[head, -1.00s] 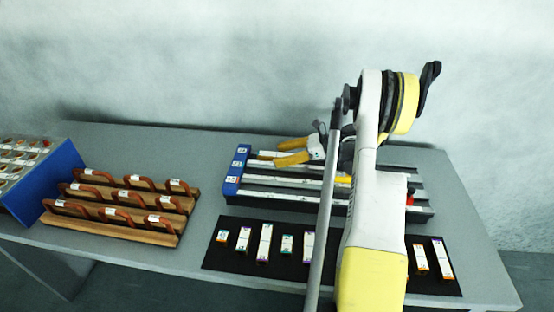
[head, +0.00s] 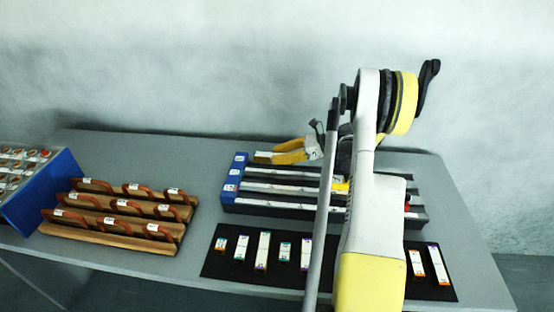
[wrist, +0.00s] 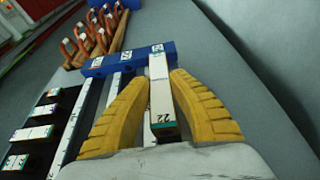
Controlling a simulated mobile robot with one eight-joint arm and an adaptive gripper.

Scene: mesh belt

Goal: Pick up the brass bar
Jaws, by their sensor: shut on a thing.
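My gripper (head: 287,152) has yellow fingers and is over the back lane of the slotted rack (head: 228,187), near its blue end block. In the wrist view the two fingers (wrist: 157,105) are shut on the sides of a long bar (wrist: 160,90). The bar has a white label on top and a marked near end. It lies along the rack's back lane, its far end by the blue block. The label covers most of its top, so its metal is hard to tell. Whether it is clear of the lane cannot be told.
Other labelled bars lie in the front lanes (head: 275,205). A black mat (head: 215,265) with several small labelled blocks is in front. A wooden rack (head: 110,236) with red-brown handles and a blue bin (head: 45,195) are at left. Behind the rack is the pale wall.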

